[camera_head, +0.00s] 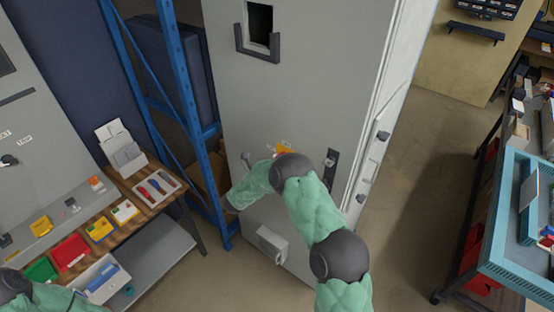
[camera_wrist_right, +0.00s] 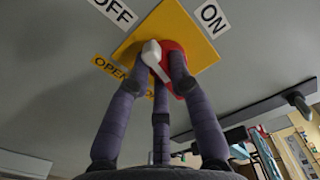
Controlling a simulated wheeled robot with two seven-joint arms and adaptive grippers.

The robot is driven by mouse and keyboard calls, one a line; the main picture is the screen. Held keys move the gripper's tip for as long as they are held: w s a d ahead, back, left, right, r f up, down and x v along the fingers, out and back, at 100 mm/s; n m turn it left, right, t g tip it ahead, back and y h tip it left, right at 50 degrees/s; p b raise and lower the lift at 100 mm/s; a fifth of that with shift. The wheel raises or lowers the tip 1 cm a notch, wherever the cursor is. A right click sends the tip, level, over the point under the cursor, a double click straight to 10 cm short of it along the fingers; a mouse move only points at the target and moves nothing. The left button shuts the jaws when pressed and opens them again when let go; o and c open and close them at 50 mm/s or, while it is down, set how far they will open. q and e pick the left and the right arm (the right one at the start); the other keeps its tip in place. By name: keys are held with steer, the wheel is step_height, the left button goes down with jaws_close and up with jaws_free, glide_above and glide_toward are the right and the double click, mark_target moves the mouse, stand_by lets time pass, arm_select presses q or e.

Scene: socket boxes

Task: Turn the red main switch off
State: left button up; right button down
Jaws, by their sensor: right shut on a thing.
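The red main switch (camera_wrist_right: 178,62) sits on a yellow plate (camera_wrist_right: 200,40) on a grey cabinet door. It has a white part on its left side. An OFF label (camera_wrist_right: 113,10) is at the plate's upper left and an ON label (camera_wrist_right: 212,17) at its upper right. My right gripper (camera_wrist_right: 163,58) is shut on the switch, its dark fingers around it. In the head view, part of the yellow plate (camera_head: 284,148) shows above my right arm, which hides the switch and right gripper. My left arm shows at the lower left; its gripper is out of frame.
The grey cabinet (camera_head: 305,85) has a dark door handle (camera_head: 331,168) right of the plate and a box (camera_head: 271,245) low down. A blue rack (camera_head: 178,80) stands left of it. A workbench (camera_head: 150,205) with coloured boxes is at left, a blue tray (camera_head: 510,255) at right.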

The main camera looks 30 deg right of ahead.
steer(key=shift+n+p, duration=0.35)
steer(key=shift+n, duration=0.75)
steer(key=shift+f, duration=0.1)
steer(key=c, duration=1.1)
jaws_free()
steer(key=v, duration=1.2)
steer(key=shift+f, duration=0.1)
